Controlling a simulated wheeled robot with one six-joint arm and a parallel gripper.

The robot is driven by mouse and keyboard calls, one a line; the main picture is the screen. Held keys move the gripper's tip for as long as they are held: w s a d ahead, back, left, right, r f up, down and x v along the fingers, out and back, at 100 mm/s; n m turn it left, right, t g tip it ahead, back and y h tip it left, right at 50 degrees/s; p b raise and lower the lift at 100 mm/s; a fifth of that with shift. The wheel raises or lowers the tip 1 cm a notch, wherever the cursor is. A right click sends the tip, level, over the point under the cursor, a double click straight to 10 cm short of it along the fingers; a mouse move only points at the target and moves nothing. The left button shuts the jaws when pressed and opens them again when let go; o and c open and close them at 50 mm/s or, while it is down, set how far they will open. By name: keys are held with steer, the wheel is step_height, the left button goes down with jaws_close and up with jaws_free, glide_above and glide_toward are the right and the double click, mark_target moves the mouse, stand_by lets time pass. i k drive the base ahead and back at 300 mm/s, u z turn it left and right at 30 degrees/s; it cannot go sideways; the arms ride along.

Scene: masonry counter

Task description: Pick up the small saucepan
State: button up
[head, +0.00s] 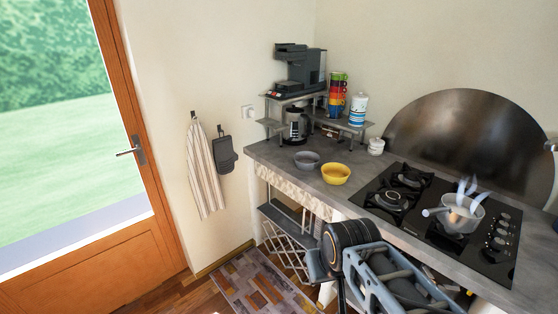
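The small saucepan (461,216) is a pale grey, see-through-looking pot on the black gas hob (420,227), at the right of the head view. It stands upright on a right-hand burner. Its short handle points left, and whitish-blue wisps like steam rise above it. Some brownish content shows inside. Parts of my arm, a black round joint and a blue-grey frame, show at the bottom, in front of the counter and to the lower left of the saucepan. They are apart from it. I cannot make out fingertips on them.
A grey bowl (307,160) and a yellow bowl (336,174) sit on the counter left of the hob. A coffee machine (299,70), stacked cups (337,92) and a striped canister (358,109) stand on a corner shelf. A metal splashback (466,135) rises behind the hob.

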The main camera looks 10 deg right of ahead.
mark_target(462, 221)
steer(key=z, duration=0.05)
steer(key=i, duration=0.95)
steer(key=z, duration=1.4)
steer(key=k, duration=0.35)
steer(key=u, duration=0.7)
steer(key=i, duration=0.5)
